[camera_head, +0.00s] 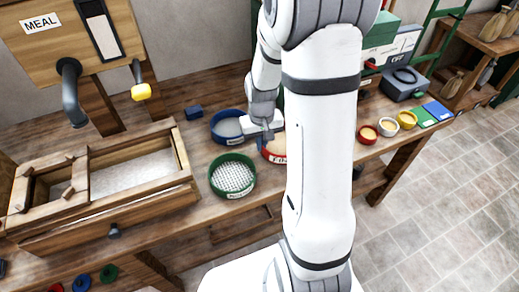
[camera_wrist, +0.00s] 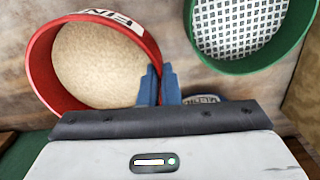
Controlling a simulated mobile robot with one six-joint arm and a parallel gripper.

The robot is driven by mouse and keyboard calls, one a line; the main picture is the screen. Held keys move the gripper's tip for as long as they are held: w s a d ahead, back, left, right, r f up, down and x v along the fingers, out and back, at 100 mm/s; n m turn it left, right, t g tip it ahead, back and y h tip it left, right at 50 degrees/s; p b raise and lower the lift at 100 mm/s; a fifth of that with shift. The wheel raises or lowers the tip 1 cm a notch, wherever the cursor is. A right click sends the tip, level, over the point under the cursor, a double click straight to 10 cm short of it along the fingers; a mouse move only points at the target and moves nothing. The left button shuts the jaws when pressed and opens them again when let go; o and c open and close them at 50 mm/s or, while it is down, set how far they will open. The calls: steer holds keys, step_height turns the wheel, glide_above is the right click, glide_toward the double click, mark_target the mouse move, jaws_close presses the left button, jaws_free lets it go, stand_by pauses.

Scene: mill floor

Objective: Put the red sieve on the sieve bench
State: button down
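The red sieve (camera_head: 273,156), with a pale fine mesh and a label on its wall, is on the long wooden bench (camera_head: 215,213), partly hidden behind my arm in the head view. In the wrist view the red sieve (camera_wrist: 42,72) fills the upper left. My gripper (camera_wrist: 160,78) has its two blue fingers close together, one on each side of the sieve's rim, and appears shut on it. In the head view my gripper (camera_head: 267,133) is at the sieve's upper left edge. I cannot tell whether the sieve is lifted. No label marks which surface is the sieve bench.
A green coarse sieve (camera_head: 232,175) and a blue sieve (camera_head: 228,126) stand close to the left. A wooden trough (camera_head: 100,185) is at the left, a small blue block (camera_head: 193,112) behind. Small bowls (camera_head: 388,127) and a grey device (camera_head: 403,83) are at right.

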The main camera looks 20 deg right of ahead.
steer(key=shift+f, duration=2)
steer(key=shift+f, duration=0.15)
steer(key=c, duration=1.6)
jaws_free()
steer(key=shift+c, duration=0.2)
